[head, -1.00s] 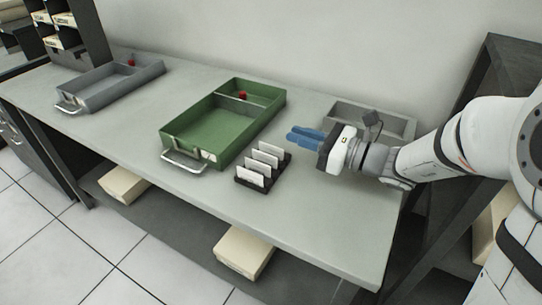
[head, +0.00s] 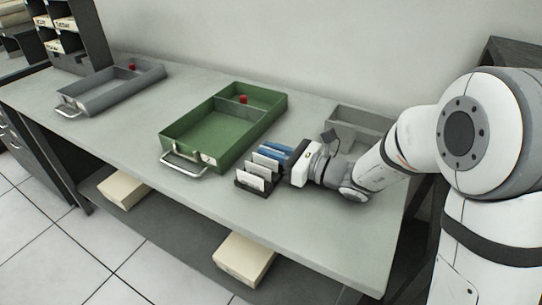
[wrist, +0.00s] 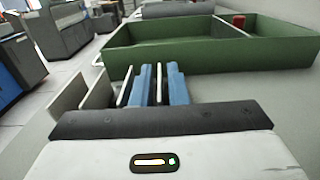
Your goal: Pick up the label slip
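Several white label slips (head: 268,161) stand upright in a small black rack (head: 243,186) in front of the green drawer; they also show in the wrist view (wrist: 96,90). My gripper (head: 275,150) is at the right, rear end of the rack, with its blue fingers pointing left. In the wrist view, the two blue fingers (wrist: 160,85) stand on either side of a thin pale slip edge (wrist: 158,84), with narrow gaps showing. The other slips are left of the fingers. The fingers partly hide the rearmost slip.
A green drawer (head: 170,133) with a red object (head: 243,99) stands right behind the rack. A grey drawer (head: 75,99) is at the far left, and a grey tray (head: 345,113) is behind my arm. The table front (head: 310,230) is clear.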

